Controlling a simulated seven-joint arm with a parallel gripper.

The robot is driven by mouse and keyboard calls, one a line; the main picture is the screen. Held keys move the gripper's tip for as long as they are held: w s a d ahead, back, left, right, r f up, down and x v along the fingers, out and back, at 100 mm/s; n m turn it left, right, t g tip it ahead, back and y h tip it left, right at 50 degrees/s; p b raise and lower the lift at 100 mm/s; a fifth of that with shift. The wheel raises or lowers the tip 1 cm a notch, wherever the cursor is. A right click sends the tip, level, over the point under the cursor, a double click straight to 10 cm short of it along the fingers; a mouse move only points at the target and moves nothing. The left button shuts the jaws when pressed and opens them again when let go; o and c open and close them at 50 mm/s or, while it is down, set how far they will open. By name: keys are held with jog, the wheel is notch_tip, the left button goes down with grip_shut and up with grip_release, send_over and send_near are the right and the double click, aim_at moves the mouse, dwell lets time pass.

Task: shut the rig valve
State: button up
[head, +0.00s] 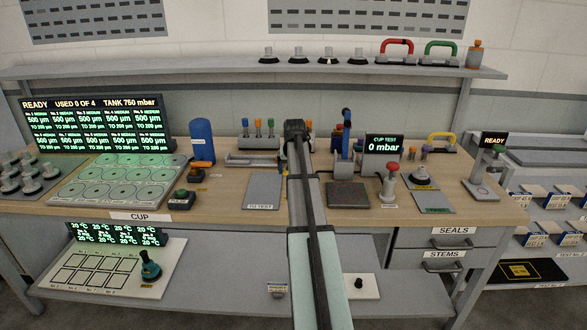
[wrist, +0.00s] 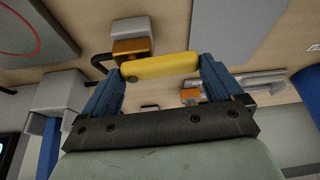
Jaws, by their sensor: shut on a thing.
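My gripper (wrist: 157,67) shows large in the wrist view, its two blue fingers at either end of a yellow bar-shaped lever (wrist: 162,65) and shut on it. The lever lies across the picture beside an orange-brown block (wrist: 132,48) with a grey fitting on it, which looks like the valve body. In the head view my gripper (head: 297,130) is at the back middle of the bench, and my arm hides the lever there. I cannot tell the lever's angle to its pipe.
A blue cylinder (head: 202,141) stands left of my gripper. A blue lever press (head: 346,150) and the cup test display (head: 384,146) stand to the right. A grey pad (head: 262,192) lies in front. A shelf (head: 230,72) runs above the bench.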

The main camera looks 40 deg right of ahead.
jog(key=n, duration=0.2)
jog(key=s+n+y, duration=0.1)
jog(key=n, duration=0.1)
jog(key=shift+a+t, duration=0.15)
jog(key=shift+t, duration=0.25)
jog(key=n+y, duration=0.1)
jog(key=n, duration=0.1)
jog(key=s+n+y, duration=0.1)
jog(key=n, duration=0.1)
jog(key=shift+s+n, duration=0.15)
jog(key=shift+n, duration=0.15)
jog(key=n, duration=0.1)
jog(key=n+y, duration=0.1)
jog(key=n, duration=0.1)
jog(key=s+n, duration=0.1)
jog(key=shift+d+n+y, duration=0.3)
jog(key=shift+d+y, duration=0.05)
jog(key=shift+y, duration=0.05)
jog(key=shift+s+d+n+g+y, duration=0.15)
jog(key=shift+n+y, duration=0.1)
jog(key=shift+n, duration=0.4)
jog(key=shift+s+d+n+g+y, duration=0.1)
jog(key=shift+s+n+g+y, duration=0.1)
jog(key=shift+n, duration=0.5)
jog(key=shift+s+d+n+g+y, duration=0.15)
jog(key=shift+n+y, duration=0.1)
jog(key=shift+n, duration=0.4)
jog(key=o, duration=1.1)
jog(key=shift+o, duration=0.2)
